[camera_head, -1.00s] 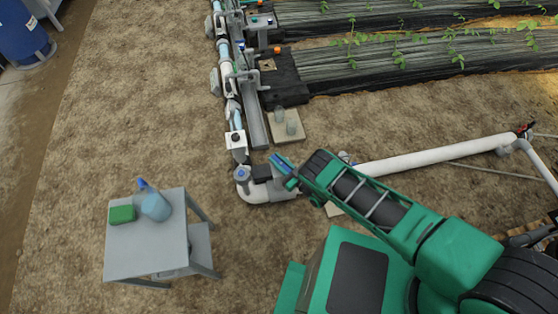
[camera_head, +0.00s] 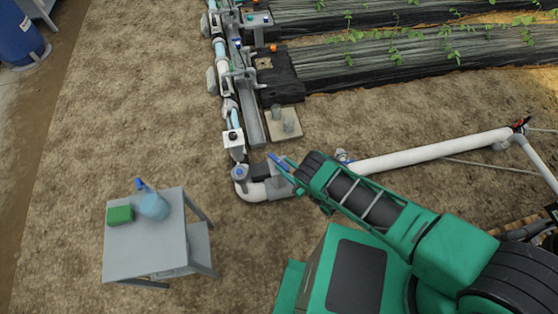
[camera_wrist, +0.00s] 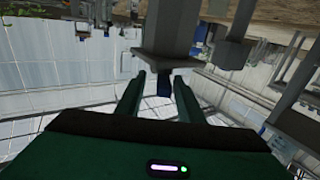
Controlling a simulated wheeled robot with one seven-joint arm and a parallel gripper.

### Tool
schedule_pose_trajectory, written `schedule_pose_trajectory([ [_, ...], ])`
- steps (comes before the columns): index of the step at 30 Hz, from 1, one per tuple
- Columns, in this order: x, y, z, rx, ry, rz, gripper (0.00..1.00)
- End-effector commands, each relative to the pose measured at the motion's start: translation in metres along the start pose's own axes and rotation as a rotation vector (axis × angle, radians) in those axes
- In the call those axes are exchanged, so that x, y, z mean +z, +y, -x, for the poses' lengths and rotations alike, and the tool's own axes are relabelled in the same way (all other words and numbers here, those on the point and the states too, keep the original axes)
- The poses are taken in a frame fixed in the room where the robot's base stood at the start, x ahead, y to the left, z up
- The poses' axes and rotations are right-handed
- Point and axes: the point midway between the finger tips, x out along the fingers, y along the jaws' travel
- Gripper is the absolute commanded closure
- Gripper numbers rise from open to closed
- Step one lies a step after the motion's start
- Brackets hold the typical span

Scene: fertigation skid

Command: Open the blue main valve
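The valve body is mostly hidden by my gripper in the head view.
A blue-topped fitting (camera_head: 239,173) sits on the pipe elbow. A white pipe (camera_head: 430,151) runs right to a red-handled valve (camera_head: 521,124). Bare soil lies between.

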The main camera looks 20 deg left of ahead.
Motion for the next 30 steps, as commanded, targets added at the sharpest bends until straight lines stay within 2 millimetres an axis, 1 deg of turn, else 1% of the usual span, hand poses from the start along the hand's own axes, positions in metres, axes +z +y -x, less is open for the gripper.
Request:
schedule_pose_trajectory([
  [3,0.000,0.000,0.020,0.000,-0.003,0.001,0.66],
  [9,0.000,0.002,0.035,0.003,0.001,0.001,0.66],
  [15,0.000,0.001,0.043,0.000,0.000,0.001,0.66],
  [26,-0.001,0.001,0.043,-0.001,0.002,0.001,0.66],
  [29,-0.008,-0.002,0.032,-0.004,0.015,-0.001,0.66],
  [30,-0.015,-0.004,0.022,-0.007,0.027,-0.002,0.66],
])
